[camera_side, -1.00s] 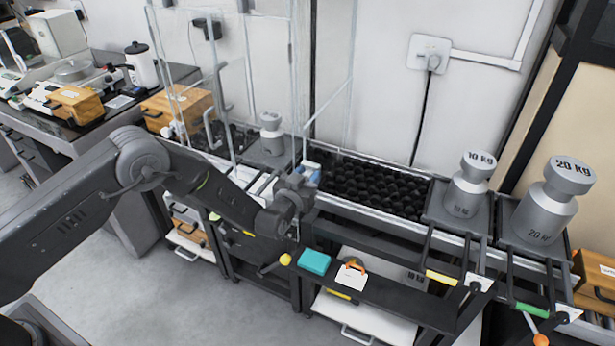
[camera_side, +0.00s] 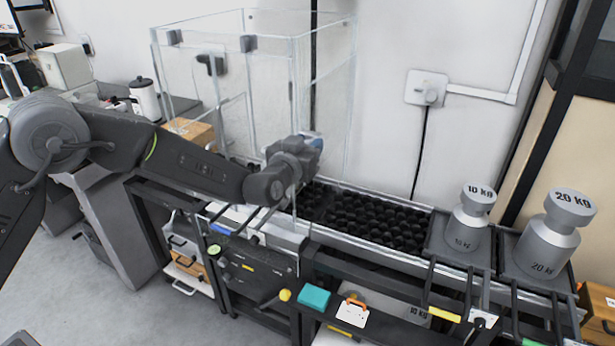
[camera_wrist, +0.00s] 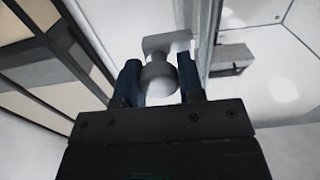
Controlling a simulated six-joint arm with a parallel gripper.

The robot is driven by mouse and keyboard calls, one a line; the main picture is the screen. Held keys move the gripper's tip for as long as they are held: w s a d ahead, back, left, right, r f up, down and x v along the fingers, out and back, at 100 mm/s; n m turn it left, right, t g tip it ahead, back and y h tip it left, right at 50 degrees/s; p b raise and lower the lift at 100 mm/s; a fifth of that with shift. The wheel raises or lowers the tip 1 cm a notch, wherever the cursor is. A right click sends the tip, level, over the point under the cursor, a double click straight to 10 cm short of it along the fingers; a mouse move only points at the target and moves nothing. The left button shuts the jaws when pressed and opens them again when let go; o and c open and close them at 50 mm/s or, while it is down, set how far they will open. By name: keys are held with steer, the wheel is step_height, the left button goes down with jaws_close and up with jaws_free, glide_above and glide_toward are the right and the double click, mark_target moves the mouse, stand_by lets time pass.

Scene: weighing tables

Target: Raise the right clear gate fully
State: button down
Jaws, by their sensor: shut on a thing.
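The right clear gate (camera_side: 328,95) is a see-through upright panel on the right side of the clear box (camera_side: 222,80). My gripper (camera_side: 312,142) is at the gate's lower part in the side view, with its wrist in front of it. In the wrist view my gripper (camera_wrist: 160,82) has its two blue jaws closed around a pale round knob (camera_wrist: 158,75). The gate's edge (camera_wrist: 207,40) runs just to the right of the jaws there. The gate's bottom edge is hard to make out behind my wrist.
A bed of black lumps (camera_side: 375,217) lies along the bench to the right. The 10 kg weight (camera_side: 467,228) and 20 kg weight (camera_side: 548,240) stand farther right. A wall socket (camera_side: 427,88) is behind. A teal block (camera_side: 314,297) lies on the lower front shelf.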

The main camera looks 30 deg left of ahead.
step_height(320, 180, up, 7)
steer(key=shift+f, duration=0.1)
stand_by(0.3)
steer(key=c, duration=1.1)
jaws_free()
steer(key=shift+o, duration=0.2)
steer(key=shift+f, duration=0.1)
steer(key=shift+s, duration=0.2)
steer(key=s, duration=1.3)
steer(key=shift+s, duration=0.2)
